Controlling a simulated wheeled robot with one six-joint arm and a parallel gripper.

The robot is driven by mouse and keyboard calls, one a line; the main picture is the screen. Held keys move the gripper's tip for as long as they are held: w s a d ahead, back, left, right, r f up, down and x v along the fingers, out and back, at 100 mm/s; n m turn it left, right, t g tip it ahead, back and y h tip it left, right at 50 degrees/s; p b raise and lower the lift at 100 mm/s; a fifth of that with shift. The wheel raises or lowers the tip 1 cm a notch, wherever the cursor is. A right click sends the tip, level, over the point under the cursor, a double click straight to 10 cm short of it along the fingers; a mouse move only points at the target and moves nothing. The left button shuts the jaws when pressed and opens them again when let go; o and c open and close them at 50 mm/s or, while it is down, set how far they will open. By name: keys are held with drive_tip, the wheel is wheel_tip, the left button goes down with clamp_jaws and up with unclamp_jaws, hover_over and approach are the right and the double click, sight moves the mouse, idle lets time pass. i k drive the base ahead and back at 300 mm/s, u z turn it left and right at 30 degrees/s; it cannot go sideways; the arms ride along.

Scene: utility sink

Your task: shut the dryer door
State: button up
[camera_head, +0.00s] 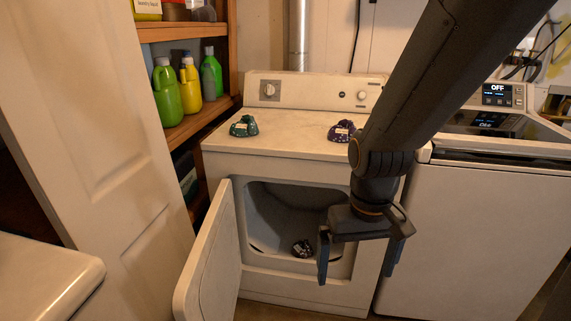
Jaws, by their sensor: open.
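The white dryer (300,287) stands in the middle with its front opening uncovered. Its dryer door (212,262) is hinged on the left side and swung wide open toward me. A dark item with a pale label (302,248) lies inside the drum opening. My gripper (358,268) is open and empty, with its fingers pointing down in front of the right part of the opening. It is to the right of the door and apart from it. My arm hides part of the dryer's right side.
A green item (243,126) and a purple item (341,131) lie on the dryer top. A white washer (470,230) stands right. A wooden shelf (190,124) with several bottles, a panelled door (100,130) and a white surface (45,280) are at left.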

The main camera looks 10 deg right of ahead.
sight(207, 288)
drive_tip(key=u, duration=0.25)
drive_tip(key=i, duration=0.65)
drive_tip(key=u, duration=0.5)
